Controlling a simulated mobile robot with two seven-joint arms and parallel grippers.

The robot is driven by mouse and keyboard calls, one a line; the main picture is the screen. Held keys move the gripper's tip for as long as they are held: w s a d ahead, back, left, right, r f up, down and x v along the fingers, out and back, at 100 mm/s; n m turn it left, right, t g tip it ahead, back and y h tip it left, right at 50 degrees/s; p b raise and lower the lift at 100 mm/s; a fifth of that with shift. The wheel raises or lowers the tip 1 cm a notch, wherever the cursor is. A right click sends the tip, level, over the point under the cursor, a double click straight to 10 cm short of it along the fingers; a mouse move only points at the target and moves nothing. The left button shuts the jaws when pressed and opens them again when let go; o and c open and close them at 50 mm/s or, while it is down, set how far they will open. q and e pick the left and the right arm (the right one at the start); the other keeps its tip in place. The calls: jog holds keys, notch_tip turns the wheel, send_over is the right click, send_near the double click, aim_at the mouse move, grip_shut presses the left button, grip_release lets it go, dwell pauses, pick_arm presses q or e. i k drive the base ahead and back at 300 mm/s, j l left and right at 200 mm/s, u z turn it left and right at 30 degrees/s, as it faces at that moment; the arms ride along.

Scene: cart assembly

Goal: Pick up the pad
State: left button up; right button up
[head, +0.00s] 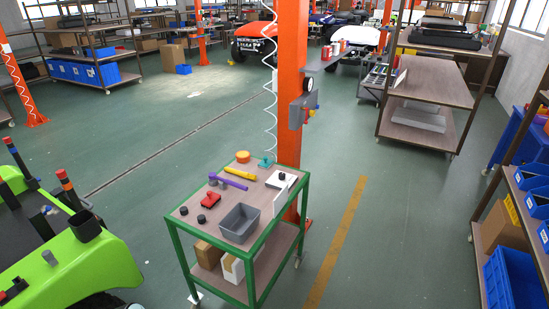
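A green-framed trolley (174,224) stands in front of me, with small items on its top shelf. I cannot tell for sure which item is the pad. A round orange disc (242,156) lies at the back edge, and a flat white piece with a dark spot (277,181) lies at the right. A teal piece (265,163) sits at the back corner, under a coiled white hose. A purple tool (229,183), a yellow tool (240,173), a red item (210,200) and several small black pieces lie between them. Neither of my grippers is in view.
A grey bin (239,223) stands at the trolley's front, and boxes (208,254) sit on its lower shelf. An orange post (290,130) rises right behind it. A lime-green vehicle (85,268) is at the left. Shelving with blue bins (512,280) is at the right. Open floor (400,230) lies between.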

aim_at(265, 164)
jog(key=i+l, duration=0.85)
